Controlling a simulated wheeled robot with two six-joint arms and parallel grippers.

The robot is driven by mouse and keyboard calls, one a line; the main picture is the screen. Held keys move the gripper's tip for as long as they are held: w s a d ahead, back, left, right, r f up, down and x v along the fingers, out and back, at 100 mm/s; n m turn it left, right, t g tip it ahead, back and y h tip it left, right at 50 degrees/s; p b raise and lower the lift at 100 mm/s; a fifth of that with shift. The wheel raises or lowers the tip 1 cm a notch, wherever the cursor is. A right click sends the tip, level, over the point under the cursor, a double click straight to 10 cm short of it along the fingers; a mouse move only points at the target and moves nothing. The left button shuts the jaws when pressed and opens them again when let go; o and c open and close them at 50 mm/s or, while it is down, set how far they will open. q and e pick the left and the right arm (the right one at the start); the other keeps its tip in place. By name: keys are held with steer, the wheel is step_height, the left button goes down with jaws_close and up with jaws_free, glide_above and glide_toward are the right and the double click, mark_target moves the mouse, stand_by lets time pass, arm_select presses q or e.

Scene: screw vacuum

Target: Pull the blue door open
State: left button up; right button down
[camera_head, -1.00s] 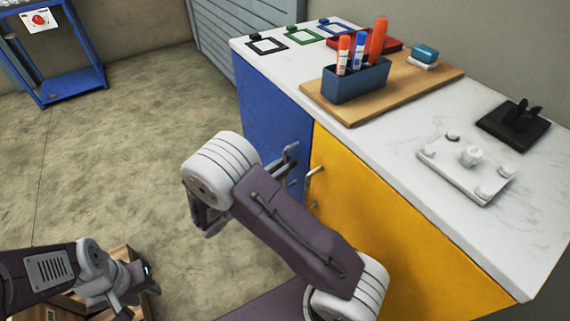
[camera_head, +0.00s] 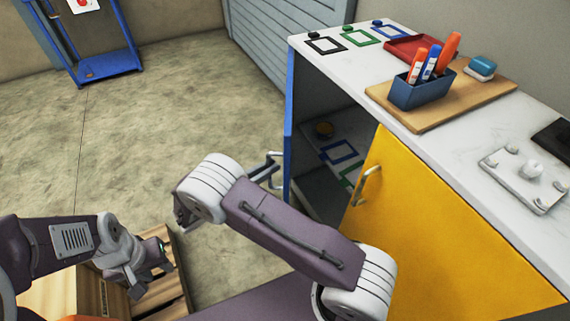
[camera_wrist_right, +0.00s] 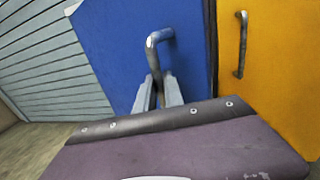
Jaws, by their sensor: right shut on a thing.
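The blue door (camera_head: 289,125) of the white-topped cabinet is swung outward and shows nearly edge-on in the head view. Its face fills the middle of the right wrist view (camera_wrist_right: 112,55). My right gripper (camera_head: 268,170) is shut on the metal bar handle of the blue door. In the right wrist view my right fingertips (camera_wrist_right: 158,88) close around the lower part of the handle (camera_wrist_right: 157,42). My left gripper (camera_head: 154,278) hangs low at the left, empty, its fingers looking apart, above the wooden crates.
The cabinet interior shows coloured frame outlines (camera_head: 341,150) and a dark round object (camera_head: 323,130). The yellow door (camera_head: 430,220) beside it is closed. Wooden crates (camera_head: 60,290) stand at lower left. The floor (camera_head: 190,105) left of the blue door is clear.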

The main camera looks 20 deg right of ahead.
steer(key=w+a+b, duration=0.4)
steer(key=w+a, duration=0.3)
steer(key=a, duration=0.1)
steer(key=shift+w+a+b, duration=0.3)
steer(key=shift+a+b, duration=0.1)
steer(key=shift+r, duration=0.1)
steer(key=c, duration=1.6)
jaws_free()
steer(key=shift+o, duration=0.7)
